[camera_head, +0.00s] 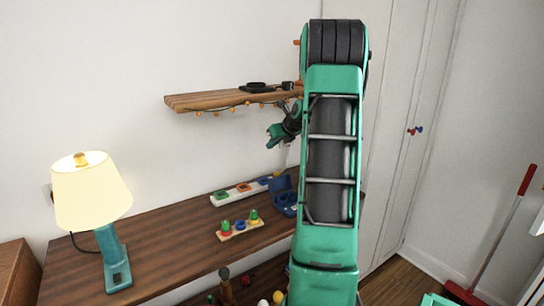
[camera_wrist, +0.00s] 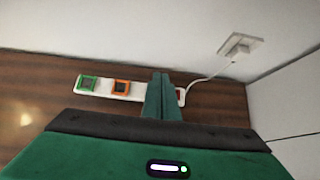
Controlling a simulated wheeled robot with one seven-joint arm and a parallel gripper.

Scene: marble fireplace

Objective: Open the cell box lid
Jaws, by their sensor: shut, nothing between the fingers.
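A small blue box (camera_head: 287,203), which looks like the cell box, sits on the wooden tabletop beside my arm. A blue panel (camera_head: 282,183) that looks like its lid stands raised at its back; my arm may hide part of its right side. My gripper (camera_head: 272,137) is up in the air above the table, below the wall shelf and clear of the box. In the wrist view its green fingers (camera_wrist: 162,95) are together with nothing between them. The box cannot be made out in the wrist view.
A white strip with coloured squares (camera_head: 243,190) lies along the wall, also in the wrist view (camera_wrist: 104,88). A peg board (camera_head: 240,231) lies nearer. A lit lamp (camera_head: 112,255) stands left. A shelf (camera_head: 215,99) juts from the wall. The table's middle left is clear.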

